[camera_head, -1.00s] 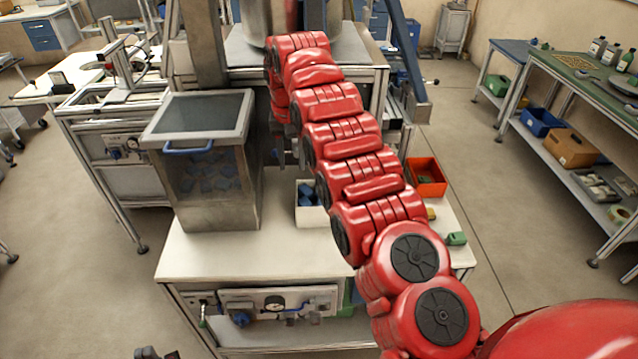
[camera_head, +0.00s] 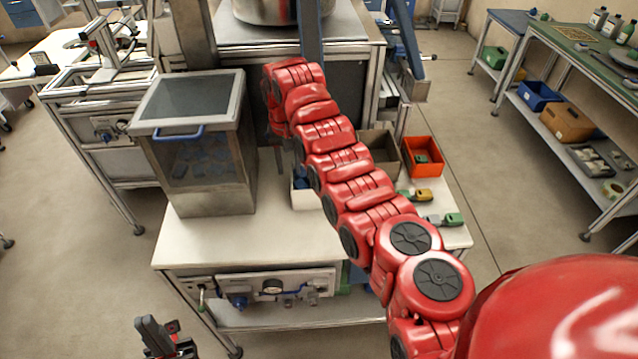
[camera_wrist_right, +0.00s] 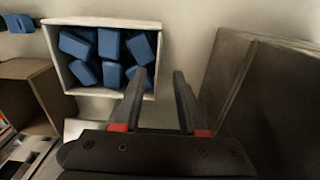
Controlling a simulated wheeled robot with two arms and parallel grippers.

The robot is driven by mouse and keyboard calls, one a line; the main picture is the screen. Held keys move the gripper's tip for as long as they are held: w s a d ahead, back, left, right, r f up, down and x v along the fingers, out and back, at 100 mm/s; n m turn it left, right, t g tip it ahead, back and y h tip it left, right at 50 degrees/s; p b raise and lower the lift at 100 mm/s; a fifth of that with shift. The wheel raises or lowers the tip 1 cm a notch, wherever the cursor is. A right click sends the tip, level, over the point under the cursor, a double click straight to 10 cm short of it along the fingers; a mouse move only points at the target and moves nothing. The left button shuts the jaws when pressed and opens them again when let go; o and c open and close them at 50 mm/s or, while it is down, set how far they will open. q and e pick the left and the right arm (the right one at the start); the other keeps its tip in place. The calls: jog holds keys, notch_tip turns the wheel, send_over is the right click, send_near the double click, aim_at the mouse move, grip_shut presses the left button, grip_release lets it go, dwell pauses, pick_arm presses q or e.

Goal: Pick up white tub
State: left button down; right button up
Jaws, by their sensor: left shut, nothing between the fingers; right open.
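The white tub (camera_head: 303,201) holds several blue blocks and stands on the white bench, right of the lidded bin. My right arm hides much of it in the head view. In the right wrist view the open tub (camera_wrist_right: 48,50) lies at upper left with its blue blocks (camera_wrist_right: 110,45). My right gripper (camera_wrist_right: 160,74) is open and empty, its fingers pointing towards the tub's near right corner. In the head view the right gripper (camera_head: 280,158) is mostly hidden beside the bin. My left gripper (camera_head: 150,328) is shut and empty at the bottom left, in front of the bench.
The metal lidded bin (camera_head: 205,190) with a blue handle stands close left of the tub. A grey-brown box (camera_head: 382,143) and an orange bin (camera_head: 422,150) stand to the right. Small yellow (camera_head: 421,196) and green (camera_head: 452,219) pieces lie at the bench's right. The bench's front left is clear (camera_head: 220,240).

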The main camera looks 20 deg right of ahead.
notch_tip(320, 180, down, 3)
jog(key=shift+r+p, duration=0.2)
jog(key=shift+p, duration=0.45)
notch_tip(320, 180, down, 3)
jog(key=shift+s+d+f+p, duration=0.1)
jog(key=shift+d+f+p, duration=0.1)
jog(key=shift+p, duration=0.85)
jog(key=shift+f, duration=0.65)
grip_shut()
